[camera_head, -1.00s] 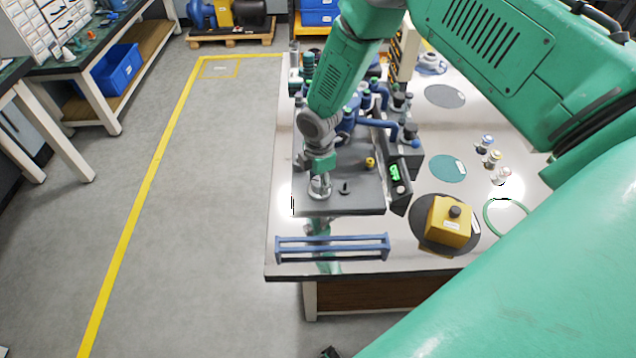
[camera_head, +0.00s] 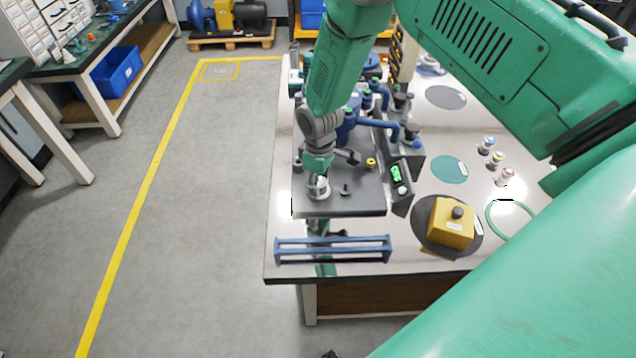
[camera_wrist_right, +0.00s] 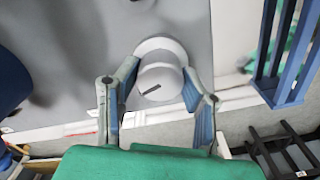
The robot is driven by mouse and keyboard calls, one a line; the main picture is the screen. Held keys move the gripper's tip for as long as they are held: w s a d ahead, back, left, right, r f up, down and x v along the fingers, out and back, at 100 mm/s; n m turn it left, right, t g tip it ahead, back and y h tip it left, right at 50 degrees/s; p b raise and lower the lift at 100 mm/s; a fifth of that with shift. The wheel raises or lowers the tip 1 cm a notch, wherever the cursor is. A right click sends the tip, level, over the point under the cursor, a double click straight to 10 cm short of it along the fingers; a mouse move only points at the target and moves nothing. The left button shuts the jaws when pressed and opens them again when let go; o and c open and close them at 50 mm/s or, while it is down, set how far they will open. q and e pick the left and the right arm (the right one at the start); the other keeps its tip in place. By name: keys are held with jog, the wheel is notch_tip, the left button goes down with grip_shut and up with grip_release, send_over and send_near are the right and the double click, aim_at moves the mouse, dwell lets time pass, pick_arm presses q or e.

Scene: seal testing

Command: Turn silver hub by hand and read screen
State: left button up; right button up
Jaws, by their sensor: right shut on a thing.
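The silver hub (camera_head: 319,190) stands near the front left corner of the grey test plate (camera_head: 360,204). It also shows in the right wrist view as a pale round disc with a dark slot mark (camera_wrist_right: 158,80). My right gripper (camera_head: 317,177) is over the hub, with its fingers (camera_wrist_right: 156,98) on either side of it, shut on it. Parts of the hub are hidden by the fingers in the head view. The screen (camera_head: 396,173) is lit green on a dark box at the plate's right edge; its reading is too small to make out. My left gripper is not in view.
A blue rack (camera_head: 333,250) lies along the front edge of the bench. A yellow box with a black button (camera_head: 450,222) stands on a dark disc at right. Several small bottles and a green ring (camera_head: 511,220) lie farther right. Blue pipework stands behind the plate.

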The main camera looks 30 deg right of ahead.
jog(key=m, duration=0.4)
jog(key=shift+m, duration=2.2)
jog(key=o, duration=1.1)
jog(key=shift+o, duration=0.2)
jog(key=shift+r, duration=0.55)
notch_tip(320, 180, up, 11)
jog(key=shift+f, duration=0.15)
